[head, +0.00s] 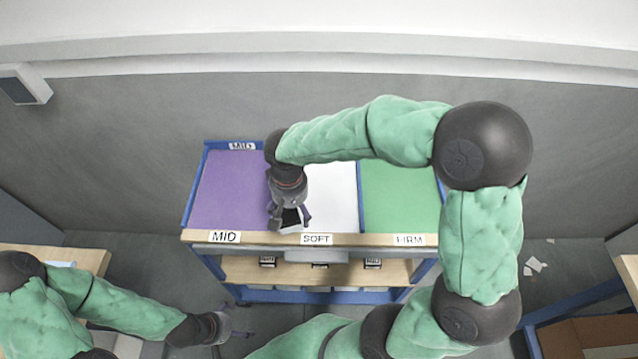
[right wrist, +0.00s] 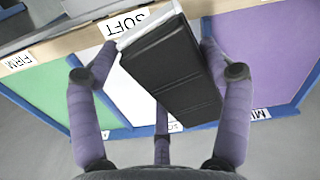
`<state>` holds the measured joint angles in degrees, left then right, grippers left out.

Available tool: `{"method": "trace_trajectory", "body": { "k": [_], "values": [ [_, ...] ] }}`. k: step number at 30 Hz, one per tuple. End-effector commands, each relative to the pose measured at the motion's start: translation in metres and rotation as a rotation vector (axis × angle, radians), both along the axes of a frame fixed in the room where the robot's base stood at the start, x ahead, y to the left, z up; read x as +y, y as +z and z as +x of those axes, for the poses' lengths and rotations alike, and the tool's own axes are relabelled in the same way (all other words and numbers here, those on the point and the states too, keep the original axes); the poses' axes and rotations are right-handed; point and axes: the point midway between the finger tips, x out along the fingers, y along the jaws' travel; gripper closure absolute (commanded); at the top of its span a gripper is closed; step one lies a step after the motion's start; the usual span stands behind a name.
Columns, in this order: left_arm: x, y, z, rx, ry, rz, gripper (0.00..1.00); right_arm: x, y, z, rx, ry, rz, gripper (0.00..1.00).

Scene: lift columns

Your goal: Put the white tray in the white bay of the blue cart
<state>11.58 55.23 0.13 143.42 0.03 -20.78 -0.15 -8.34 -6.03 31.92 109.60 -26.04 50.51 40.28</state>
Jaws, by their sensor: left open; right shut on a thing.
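The blue cart (head: 187,212) stands ahead, with purple, white and green bays on top. Its white bay (head: 338,190) is in the middle, behind the SOFT label. My right gripper (head: 290,213) is shut on the white tray (head: 287,227), which shows a white edge and a dark, ribbed face. In the right wrist view, the tray (right wrist: 172,70) sits between the fingers of my right gripper (right wrist: 160,75), tilted, and hides part of the white bay. The tray is over the bay's front left part; whether it touches cannot be told. My left gripper (head: 238,324) is open and empty, low at the left.
The purple bay (head: 228,190) is left of the white bay and the green bay (head: 400,195) right of it, with blue dividers between. A lower wooden shelf (head: 240,268) has small labels. Wooden-topped units stand at left (head: 60,257) and right (head: 630,268).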

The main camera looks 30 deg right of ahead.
Motion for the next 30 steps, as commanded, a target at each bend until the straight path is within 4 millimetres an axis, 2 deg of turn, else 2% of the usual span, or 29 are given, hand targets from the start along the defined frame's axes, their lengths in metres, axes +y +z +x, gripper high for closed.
{"method": "trace_trajectory", "body": {
  "k": [3,7,12,15,20,30],
  "values": [
    [0.0,0.0,0.0,0.001,0.001,0.0,0.0,0.002,0.011,-0.033,-0.004,-0.099,0.0,0.54],
    [0.0,0.0,0.0,0.001,0.001,0.0,0.0,0.004,0.017,-0.062,-0.004,-0.196,0.0,0.54],
    [0.0,0.001,0.0,0.001,0.001,0.0,0.0,0.004,0.019,-0.085,-0.001,-0.276,-0.002,0.54],
    [0.0,0.0,0.0,0.001,0.001,0.0,0.0,0.003,0.019,-0.09,0.0,-0.298,-0.003,0.54],
    [0.0,-0.005,0.0,0.0,0.001,0.0,0.0,-0.01,0.008,-0.077,0.003,-0.311,-0.003,0.54],
    [0.0,-0.021,0.0,0.0,0.001,0.0,0.0,-0.058,-0.024,-0.024,0.003,-0.309,-0.003,0.54]
  ]
}}
